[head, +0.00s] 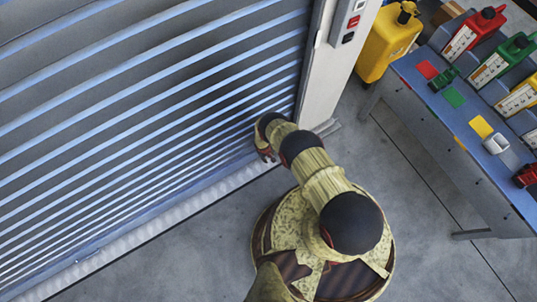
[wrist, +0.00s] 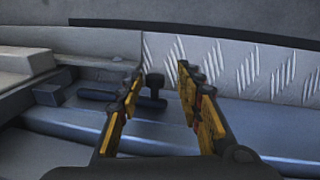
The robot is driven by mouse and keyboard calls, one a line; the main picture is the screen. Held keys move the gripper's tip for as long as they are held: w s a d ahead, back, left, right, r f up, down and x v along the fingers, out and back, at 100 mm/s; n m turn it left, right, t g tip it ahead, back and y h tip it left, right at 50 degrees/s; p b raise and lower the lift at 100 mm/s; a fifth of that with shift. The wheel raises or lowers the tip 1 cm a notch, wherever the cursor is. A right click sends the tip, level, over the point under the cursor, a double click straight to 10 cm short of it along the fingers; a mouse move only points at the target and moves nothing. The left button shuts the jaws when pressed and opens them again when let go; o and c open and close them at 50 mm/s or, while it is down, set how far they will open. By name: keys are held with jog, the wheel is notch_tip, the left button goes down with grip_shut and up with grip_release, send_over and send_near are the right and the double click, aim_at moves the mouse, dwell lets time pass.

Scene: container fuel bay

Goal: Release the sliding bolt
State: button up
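The sliding bolt (wrist: 150,101) shows in the wrist view as a dark horizontal bar with an upright knob (wrist: 154,84), low on the shutter near its bottom edge. Part of the bar is hidden behind the left finger and comes out to its left. My gripper (wrist: 160,73) is open, with its yellow-padded fingers apart and the knob seen in the gap between them. I cannot tell how deep the knob sits between the fingers. No contact is visible. In the head view my gripper (head: 266,154) is at the lower right of the slatted shutter (head: 150,110), and the bolt is hidden.
A pale door post (head: 338,65) with a switch box (head: 349,20) stands right of the shutter. A yellow canister (head: 388,45) and a blue bench (head: 420,97) with several coloured cans are farther right. In the wrist view a ridged metal strip (wrist: 235,65) lies beyond the fingers.

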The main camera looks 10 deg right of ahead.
jog(key=shift+r, duration=0.15)
notch_tip(320, 180, up, 12)
jog(key=a, duration=0.1)
jog(key=shift+s+a+f, duration=0.2)
jog(key=shift+s+a, duration=0.15)
jog(key=shift+s, duration=0.05)
dwell(0.5)
dwell(0.6)
